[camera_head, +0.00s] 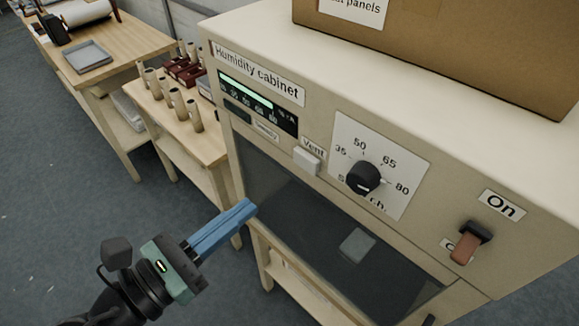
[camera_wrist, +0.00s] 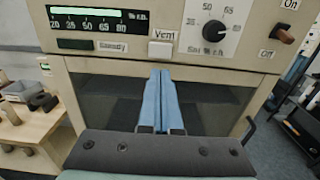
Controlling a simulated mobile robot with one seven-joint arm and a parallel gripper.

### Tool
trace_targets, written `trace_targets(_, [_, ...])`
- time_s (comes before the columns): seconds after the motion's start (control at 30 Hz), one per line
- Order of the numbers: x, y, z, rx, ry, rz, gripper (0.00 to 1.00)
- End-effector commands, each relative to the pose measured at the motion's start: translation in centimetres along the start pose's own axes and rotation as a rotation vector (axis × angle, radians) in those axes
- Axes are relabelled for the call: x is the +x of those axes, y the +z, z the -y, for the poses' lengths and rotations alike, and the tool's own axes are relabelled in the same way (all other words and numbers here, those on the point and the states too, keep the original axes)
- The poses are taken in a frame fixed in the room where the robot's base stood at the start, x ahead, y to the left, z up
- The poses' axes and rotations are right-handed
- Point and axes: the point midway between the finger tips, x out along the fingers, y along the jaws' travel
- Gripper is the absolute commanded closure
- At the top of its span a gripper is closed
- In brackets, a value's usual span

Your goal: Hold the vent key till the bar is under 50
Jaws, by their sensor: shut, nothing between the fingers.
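The humidity cabinet (camera_head: 225,130) is beige with a dark glass front. Its white vent key (camera_head: 306,160) sits under the "Vent" label and shows in the wrist view (camera_wrist: 160,50). The lit green bar (camera_head: 247,93) is in the display at the upper left; in the wrist view the bar (camera_wrist: 90,12) reaches about the 80 mark. My gripper (camera_head: 250,207) has its blue fingers shut and empty. In the wrist view the fingertips (camera_wrist: 162,75) are below the vent key, in front of the glass, apart from the key.
A black dial (camera_head: 363,178) is right of the key, and a brown-tipped switch (camera_head: 466,245) is at the far right. A cardboard box (camera_head: 440,45) stands on the cabinet. Wooden tables with several rolls (camera_head: 193,115) and a grey tray (camera_head: 88,56) stand at left.

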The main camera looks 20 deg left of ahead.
Motion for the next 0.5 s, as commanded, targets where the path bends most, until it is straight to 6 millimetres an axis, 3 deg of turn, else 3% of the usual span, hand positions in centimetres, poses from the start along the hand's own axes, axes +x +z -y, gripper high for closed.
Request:
trace_targets(0.3, [6.9,0.4,0.1,0.000,-0.003,-0.001,1.00])
trace_targets(0.5, [9.5,0.2,0.0,0.000,-0.002,-0.001,1.00])
